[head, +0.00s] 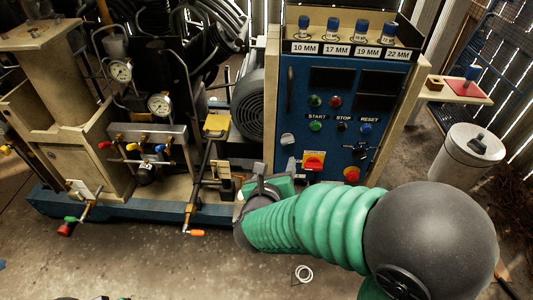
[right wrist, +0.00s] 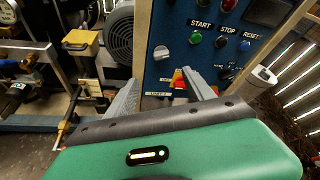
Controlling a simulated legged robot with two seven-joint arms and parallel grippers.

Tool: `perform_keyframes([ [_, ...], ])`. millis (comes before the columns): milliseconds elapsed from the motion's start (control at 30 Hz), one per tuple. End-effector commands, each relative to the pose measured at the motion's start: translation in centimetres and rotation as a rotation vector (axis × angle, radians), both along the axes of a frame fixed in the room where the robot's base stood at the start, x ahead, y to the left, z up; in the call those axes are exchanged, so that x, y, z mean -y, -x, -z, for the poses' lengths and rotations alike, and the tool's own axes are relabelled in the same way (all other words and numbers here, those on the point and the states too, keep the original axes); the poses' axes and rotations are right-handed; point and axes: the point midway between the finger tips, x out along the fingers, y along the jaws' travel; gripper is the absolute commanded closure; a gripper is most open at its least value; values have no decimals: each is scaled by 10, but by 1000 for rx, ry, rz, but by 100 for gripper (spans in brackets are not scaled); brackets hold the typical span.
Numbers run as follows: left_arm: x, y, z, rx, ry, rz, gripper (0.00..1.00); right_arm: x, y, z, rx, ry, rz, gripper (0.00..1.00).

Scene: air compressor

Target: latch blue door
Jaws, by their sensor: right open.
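The blue door (head: 325,130) is the front panel of a beige cabinet and looks about flush with its frame; I cannot tell whether it is latched. My right gripper (right wrist: 163,92) is open and empty in front of the door's lower part. In the right wrist view the grey knob (right wrist: 161,53) and the rotary switch (right wrist: 179,79) appear beyond and between its fingers.
Labelled blue-capped sockets (head: 333,27) stand on the cabinet top. Left of it are a motor (head: 250,105), gauges (head: 160,105) and pipework with valve handles. A grey bin (head: 466,155) and a small shelf (head: 455,90) stand to the right. The floor in front is mostly clear.

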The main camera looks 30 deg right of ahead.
Motion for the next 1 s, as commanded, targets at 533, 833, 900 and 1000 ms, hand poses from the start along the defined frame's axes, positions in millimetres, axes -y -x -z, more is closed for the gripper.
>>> perform_keyframes([
  [533, 1, 0, 41, 0, 0, 0, 62, 70, -91, 45, -4, 13, -1, 38],
  [833, 1, 0, 49, 0, 0, 1, 62, 93, -117, 54, -4, 13, -5, 38],
  [900, 1, 0, 48, 0, 0, 1, 62, 93, -118, 53, -3, 13, -5, 38],
  [1000, 1, 0, 48, 0, 0, 1, 62, 92, -118, 53, -4, 14, -6, 38],
])
